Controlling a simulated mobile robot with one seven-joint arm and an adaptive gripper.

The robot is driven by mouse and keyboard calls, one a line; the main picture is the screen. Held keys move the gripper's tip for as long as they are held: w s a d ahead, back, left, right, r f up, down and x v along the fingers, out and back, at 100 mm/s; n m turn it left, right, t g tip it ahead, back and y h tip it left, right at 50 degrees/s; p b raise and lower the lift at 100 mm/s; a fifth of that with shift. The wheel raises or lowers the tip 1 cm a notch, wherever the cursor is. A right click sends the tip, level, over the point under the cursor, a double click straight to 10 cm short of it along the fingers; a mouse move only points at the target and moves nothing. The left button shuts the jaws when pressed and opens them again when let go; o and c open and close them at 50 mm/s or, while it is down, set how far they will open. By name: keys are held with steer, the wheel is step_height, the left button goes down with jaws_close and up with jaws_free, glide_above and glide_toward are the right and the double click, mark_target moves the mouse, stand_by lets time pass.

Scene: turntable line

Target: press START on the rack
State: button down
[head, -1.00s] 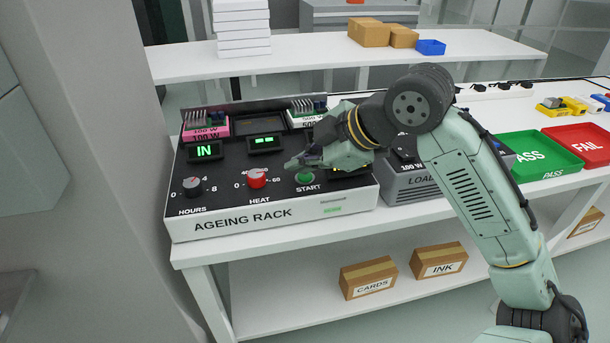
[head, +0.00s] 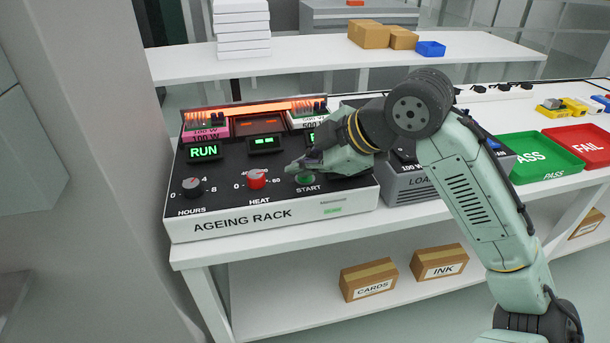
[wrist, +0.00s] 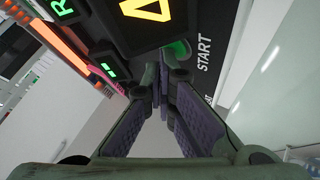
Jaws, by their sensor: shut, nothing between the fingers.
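The ageing rack (head: 240,216) stands on the white bench, its left display (head: 204,152) reading RUN in green. A bar (head: 255,108) along its back glows orange. The green START button (head: 306,179) is at the right of the panel and is partly hidden by my gripper (head: 292,167). My gripper is shut and empty, with its tips right at the button. In the wrist view the closed fingertips (wrist: 160,70) are beside the green button (wrist: 180,48); I cannot tell whether they touch it.
The red HEAT knob (head: 257,179) and grey HOURS knob (head: 193,186) are left of the button. A grey load unit (head: 405,187) stands close on the right, under my arm. Green PASS (head: 545,158) and red FAIL (head: 580,143) trays are farther right.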

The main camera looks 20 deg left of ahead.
mark_target(303, 180)
steer(key=shift+r, duration=0.1)
steer(key=shift+r+p, duration=0.75)
step_height(303, 180, up, 5)
steer(key=p, duration=0.4)
stand_by(0.9)
